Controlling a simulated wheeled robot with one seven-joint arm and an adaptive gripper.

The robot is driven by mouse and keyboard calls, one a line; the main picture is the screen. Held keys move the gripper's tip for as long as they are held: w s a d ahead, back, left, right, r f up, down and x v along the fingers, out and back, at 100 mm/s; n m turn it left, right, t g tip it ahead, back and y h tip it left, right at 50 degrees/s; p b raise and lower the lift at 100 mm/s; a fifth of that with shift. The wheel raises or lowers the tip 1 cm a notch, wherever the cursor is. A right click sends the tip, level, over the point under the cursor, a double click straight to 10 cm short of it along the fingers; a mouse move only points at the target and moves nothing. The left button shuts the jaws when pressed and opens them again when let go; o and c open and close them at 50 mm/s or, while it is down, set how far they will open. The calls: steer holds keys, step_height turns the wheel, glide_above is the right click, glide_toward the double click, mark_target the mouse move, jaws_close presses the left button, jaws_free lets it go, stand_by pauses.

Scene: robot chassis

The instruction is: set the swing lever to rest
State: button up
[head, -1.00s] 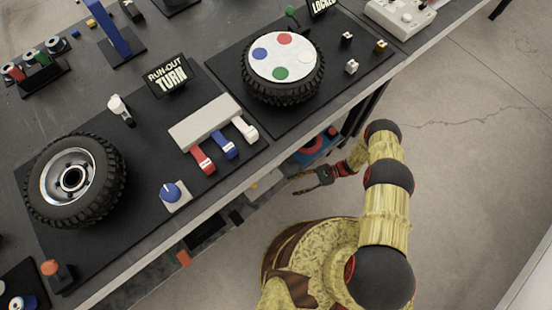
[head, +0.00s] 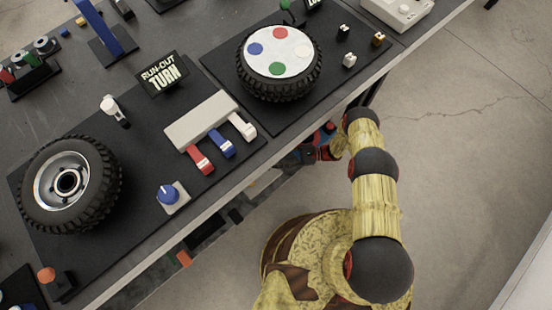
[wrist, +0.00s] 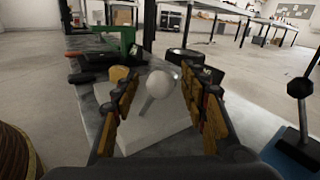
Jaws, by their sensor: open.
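In the wrist view, a lever with a white ball knob (wrist: 161,84) rises on a thin, tilted pale stem from a white block-like base (wrist: 150,130). My gripper (wrist: 162,92) is open, with its yellow-padded fingers on either side of the knob. I cannot tell whether either finger touches it. In the head view my gripper (head: 318,150) is low beside the table's edge, partly hidden, and the white-knobbed lever cannot be made out there.
The tabletop above holds a hub wheel (head: 70,182), a tyre with coloured dots (head: 280,62), red, blue and white tabs (head: 222,143) and a blue knob (head: 168,193). A green object (wrist: 120,45) stands behind in the wrist view. Floor to the right is clear.

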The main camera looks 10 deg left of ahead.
steer(key=shift+s+a, duration=0.1)
steer(key=shift+a, duration=0.15)
steer(key=shift+c, duration=0.7)
jaws_close()
